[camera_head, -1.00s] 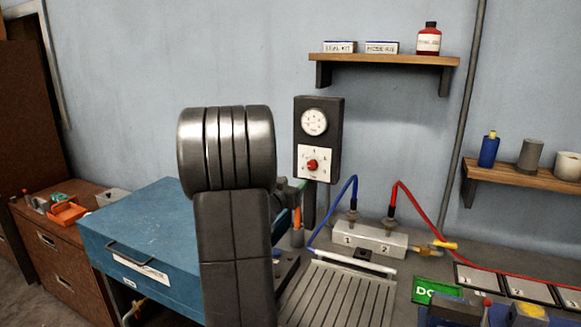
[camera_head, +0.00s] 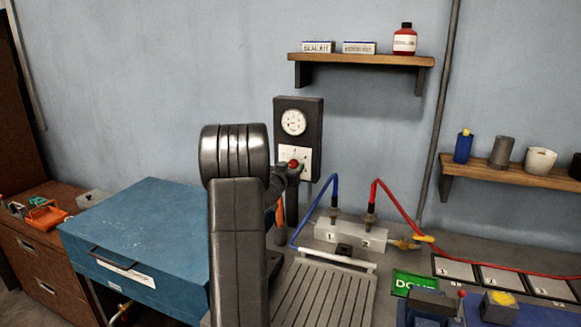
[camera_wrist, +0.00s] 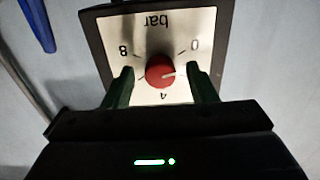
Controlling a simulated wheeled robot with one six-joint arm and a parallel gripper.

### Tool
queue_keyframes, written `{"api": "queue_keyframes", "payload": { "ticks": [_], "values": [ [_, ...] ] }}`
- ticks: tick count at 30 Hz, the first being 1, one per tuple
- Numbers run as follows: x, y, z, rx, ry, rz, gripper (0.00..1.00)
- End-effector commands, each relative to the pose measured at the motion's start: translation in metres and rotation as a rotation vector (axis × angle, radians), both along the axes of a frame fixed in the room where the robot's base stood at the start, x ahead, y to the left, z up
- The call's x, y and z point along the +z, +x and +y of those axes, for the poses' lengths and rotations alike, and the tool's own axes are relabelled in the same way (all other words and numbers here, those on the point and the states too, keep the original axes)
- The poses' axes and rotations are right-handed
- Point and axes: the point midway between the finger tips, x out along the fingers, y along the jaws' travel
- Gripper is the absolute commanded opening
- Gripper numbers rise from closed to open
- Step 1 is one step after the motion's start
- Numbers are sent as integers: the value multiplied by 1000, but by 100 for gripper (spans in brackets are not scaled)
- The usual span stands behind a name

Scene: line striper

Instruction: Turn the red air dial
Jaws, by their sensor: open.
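The red air dial (camera_head: 293,166) is a round red knob on a white scale plate, low on a dark wall box (camera_head: 313,132) with a pressure gauge (camera_head: 293,122) above it. In the wrist view the red dial (camera_wrist: 160,71) has a pale pointer mark on its right side, and the plate (camera_wrist: 150,30) reads "bar" upside down with 0, 4 and 8. My gripper (camera_wrist: 160,82) is open, with one green finger on each side of the dial. A gap shows between each finger and the knob. In the head view my gripper (camera_head: 287,171) is partly hidden at the plate's lower edge.
A blue hose (camera_head: 322,203) and a red hose (camera_head: 395,200) rise from a grey numbered block (camera_head: 350,236) below right of the box. A blue case (camera_head: 145,235) stands at left. A wooden shelf (camera_head: 365,60) hangs above right.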

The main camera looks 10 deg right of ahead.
Motion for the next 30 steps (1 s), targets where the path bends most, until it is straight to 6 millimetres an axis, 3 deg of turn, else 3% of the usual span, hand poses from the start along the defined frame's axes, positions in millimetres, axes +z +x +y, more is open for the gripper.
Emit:
{"api": "queue_keyframes", "payload": {
  "ticks": [7, 14, 15, 30],
  "values": [
    [0, 1, 0, 0, 0, 0, 52],
    [0, 1, 0, 0, 0, 0, 9],
    [0, 0, 0, 0, 0, 0, 7],
    [-2, 1, 0, 0, 122, -82, 7]
  ]
}}
